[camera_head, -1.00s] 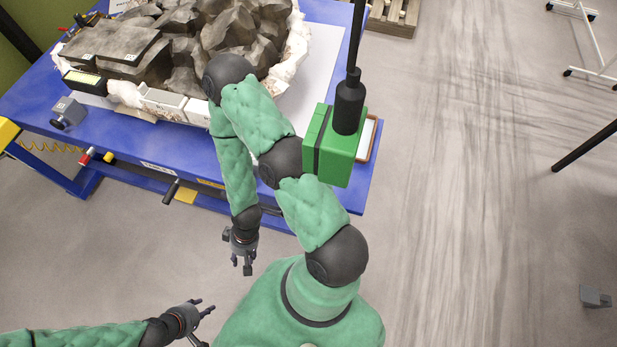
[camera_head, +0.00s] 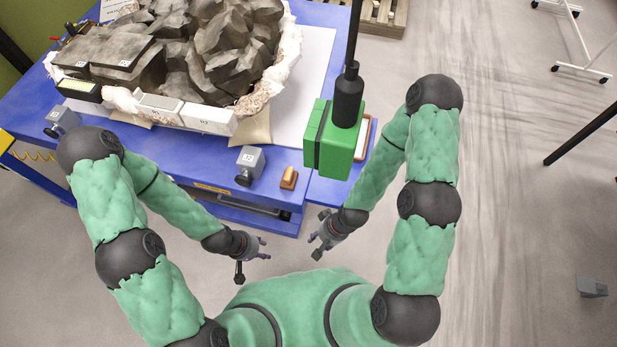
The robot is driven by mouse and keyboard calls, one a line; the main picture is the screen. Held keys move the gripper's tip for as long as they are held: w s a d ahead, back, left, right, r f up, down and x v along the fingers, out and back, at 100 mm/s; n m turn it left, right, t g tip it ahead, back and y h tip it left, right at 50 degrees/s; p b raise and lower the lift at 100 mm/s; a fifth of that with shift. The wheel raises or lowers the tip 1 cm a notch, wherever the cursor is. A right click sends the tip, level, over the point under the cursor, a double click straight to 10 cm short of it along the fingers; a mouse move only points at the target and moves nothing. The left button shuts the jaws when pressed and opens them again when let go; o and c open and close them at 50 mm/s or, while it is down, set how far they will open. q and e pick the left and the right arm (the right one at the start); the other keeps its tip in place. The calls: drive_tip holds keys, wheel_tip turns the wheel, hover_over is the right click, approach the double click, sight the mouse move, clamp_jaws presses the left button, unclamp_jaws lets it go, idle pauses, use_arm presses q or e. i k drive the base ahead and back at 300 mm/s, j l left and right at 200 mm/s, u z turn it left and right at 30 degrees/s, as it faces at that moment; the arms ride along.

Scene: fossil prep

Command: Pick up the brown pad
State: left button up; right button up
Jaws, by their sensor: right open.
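A small brown block (camera_head: 289,178), which looks like the brown pad, lies on the front edge of the blue table (camera_head: 325,192). It sits right of a grey box marked 32 (camera_head: 250,161). My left gripper (camera_head: 266,248) is in front of the table, below and left of the pad, with its fingers apart and nothing between them. My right gripper (camera_head: 315,232) is also in front of the table, below and right of the pad. It is open and empty. Neither gripper touches the pad.
A large dark fossil block (camera_head: 215,60) in a white jacket fills the table's back left. A green box (camera_head: 335,140) on a black pole stands over the right side, partly hiding a brown-rimmed tray (camera_head: 364,140). Another grey box (camera_head: 62,118) sits at the left.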

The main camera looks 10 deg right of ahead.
sight(288, 183)
drive_tip(key=i+j+z, duration=0.15)
drive_tip(key=j+z, duration=0.25)
drive_tip(key=i+j+z, duration=0.1)
drive_tip(key=j+z, duration=0.35)
drive_tip(key=i, duration=0.1)
drive_tip(key=k, duration=0.45)
drive_tip(key=j+z, duration=0.15)
drive_tip(key=z, duration=1.25)
drive_tip(key=j+z, duration=0.25)
drive_tip(key=j, duration=0.6)
drive_tip(key=k, duration=0.05)
